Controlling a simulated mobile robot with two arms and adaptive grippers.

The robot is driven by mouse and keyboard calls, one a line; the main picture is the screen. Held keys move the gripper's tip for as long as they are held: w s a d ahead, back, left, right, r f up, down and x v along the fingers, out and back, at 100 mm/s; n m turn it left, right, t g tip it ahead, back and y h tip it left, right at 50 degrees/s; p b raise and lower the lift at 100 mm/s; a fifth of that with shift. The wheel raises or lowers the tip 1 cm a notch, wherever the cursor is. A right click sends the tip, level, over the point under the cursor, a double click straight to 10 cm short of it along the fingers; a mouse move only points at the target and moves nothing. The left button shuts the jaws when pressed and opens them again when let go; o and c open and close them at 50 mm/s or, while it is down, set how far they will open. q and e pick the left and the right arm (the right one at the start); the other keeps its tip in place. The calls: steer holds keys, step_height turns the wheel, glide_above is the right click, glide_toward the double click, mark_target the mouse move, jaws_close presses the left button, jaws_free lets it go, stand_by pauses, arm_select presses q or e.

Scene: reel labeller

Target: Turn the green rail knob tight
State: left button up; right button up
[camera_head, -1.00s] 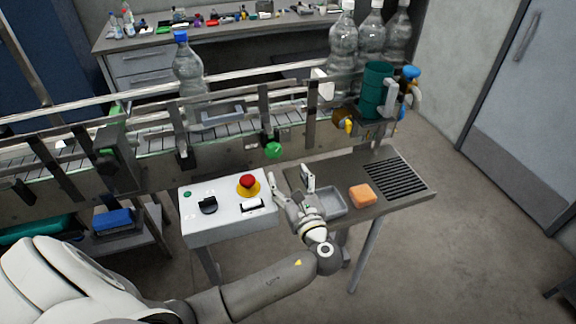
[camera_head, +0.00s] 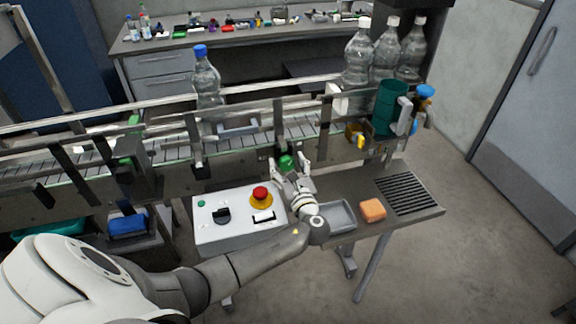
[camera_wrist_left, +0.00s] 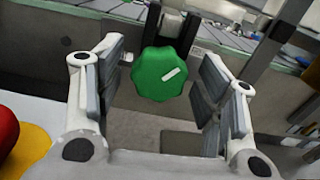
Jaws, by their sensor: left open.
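The green rail knob (camera_head: 286,162) sits on the front of the conveyor rail, above and right of the control box. In the left wrist view the knob (camera_wrist_left: 161,74) is lobed, with a white mark slanting up to the right. My left gripper (camera_head: 289,168) is open at the knob. In the wrist view its two fingers (camera_wrist_left: 159,85) stand either side of the knob, with a gap on each side and no contact seen. My right gripper is not in view.
A white control box (camera_head: 232,235) with a red stop button (camera_head: 261,194) is left of my left gripper. A grey tray (camera_head: 337,216) and an orange sponge (camera_head: 372,209) are on the metal table at right. A blue-capped bottle (camera_head: 207,82) stands on the conveyor.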

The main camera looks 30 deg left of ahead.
arm_select(q)
steer(key=c, duration=1)
steer(key=shift+r+m+p, duration=0.15)
steer(key=shift+m+p, duration=0.45)
steer(key=shift+p, duration=0.15)
steer(key=shift+m+p, duration=0.55)
steer(key=shift+m, duration=1.05)
steer(key=m, duration=0.4)
steer(key=shift+w+p, duration=0.1)
steer(key=shift+p, duration=0.2)
steer(key=m, duration=0.5)
steer(key=shift+d+f, duration=0.1)
steer(key=shift+f, duration=0.1)
steer(key=m, duration=0.6)
steer(key=shift+w+m, duration=0.1)
steer(key=shift+m, duration=0.7)
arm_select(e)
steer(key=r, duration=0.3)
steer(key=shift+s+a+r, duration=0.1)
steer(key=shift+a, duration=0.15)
arm_select(q)
steer(key=shift+f+m, duration=0.15)
steer(key=shift+m, duration=0.25)
